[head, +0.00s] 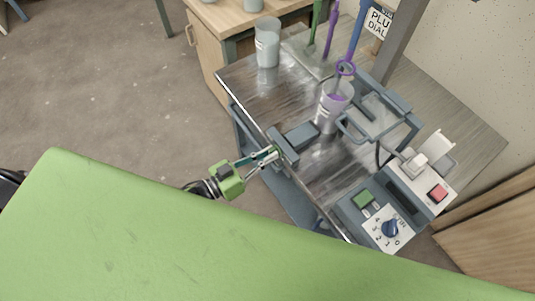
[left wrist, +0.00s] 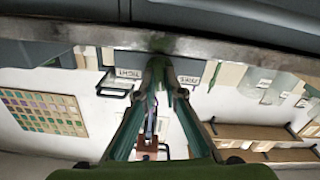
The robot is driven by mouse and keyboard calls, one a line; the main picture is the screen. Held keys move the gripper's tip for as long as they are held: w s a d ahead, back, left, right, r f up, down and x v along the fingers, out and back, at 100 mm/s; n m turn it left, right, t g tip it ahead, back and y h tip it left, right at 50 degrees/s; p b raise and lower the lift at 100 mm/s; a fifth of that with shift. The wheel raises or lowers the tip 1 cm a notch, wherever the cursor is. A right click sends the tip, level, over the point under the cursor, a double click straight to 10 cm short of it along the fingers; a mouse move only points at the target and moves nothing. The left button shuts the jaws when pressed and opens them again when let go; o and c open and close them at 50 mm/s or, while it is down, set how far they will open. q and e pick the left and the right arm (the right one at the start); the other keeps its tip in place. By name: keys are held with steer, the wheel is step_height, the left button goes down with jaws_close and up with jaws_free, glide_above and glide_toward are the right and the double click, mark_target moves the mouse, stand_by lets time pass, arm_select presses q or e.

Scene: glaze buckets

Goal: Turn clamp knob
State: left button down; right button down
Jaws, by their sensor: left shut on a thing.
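A blue-grey clamp (head: 285,147) sits at the near left edge of the metal-topped table (head: 327,185). My left gripper (head: 271,154) reaches it from the left, and its fingers are shut on the clamp knob, which they mostly cover in the head view. In the left wrist view my left gripper (left wrist: 161,66) has both fingertips closing together around the dark clamp knob (left wrist: 162,43), just below the table edge. The turn angle of the knob cannot be told. My right gripper is not in view.
A clear mixing cup (head: 328,112) with a purple stirrer stands behind the clamp. Bare floor lies left of the table.

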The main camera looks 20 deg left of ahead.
arm_select(q)
steer(key=shift+w+a+f+n+b, duration=0.1)
steer(key=shift+n+b, duration=0.25)
steer(key=shift+n, duration=2.1)
steer(key=shift+a+n+b, duration=0.1)
steer(key=shift+n+b, duration=0.25)
steer(key=shift+n, duration=2.1)
steer(key=c, duration=2.1)
jaws_free()
steer(key=shift+c, duration=0.2)
steer(key=v, duration=1.2)
